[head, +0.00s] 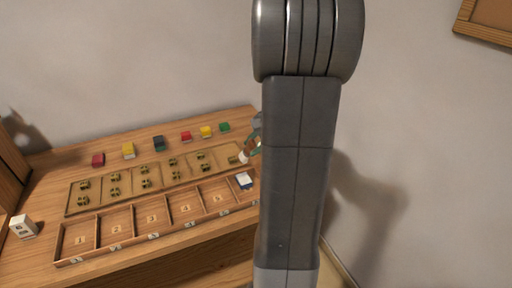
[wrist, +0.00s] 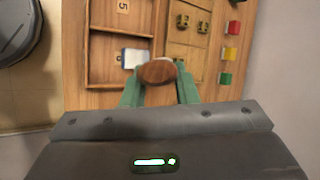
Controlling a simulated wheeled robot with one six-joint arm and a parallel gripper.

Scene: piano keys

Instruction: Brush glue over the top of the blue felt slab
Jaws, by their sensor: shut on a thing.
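My gripper (head: 254,143) is mostly hidden behind my arm in the head view, with a green finger showing. In the wrist view my gripper (wrist: 160,88) is shut on a brown, rounded wooden handle (wrist: 157,72), apparently the brush. A pale tip (head: 243,157) shows below the finger in the head view. A blue and white slab (head: 244,180) lies in the rightmost compartment of the numbered tray, just below that tip. It also shows in the wrist view (wrist: 131,58), partly covered by the handle. Whether the tip touches it I cannot tell.
The numbered wooden tray (head: 103,214) has several empty compartments. Behind it is a board (head: 75,191) with small olive pieces. A white box (head: 23,226) stands at the left.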

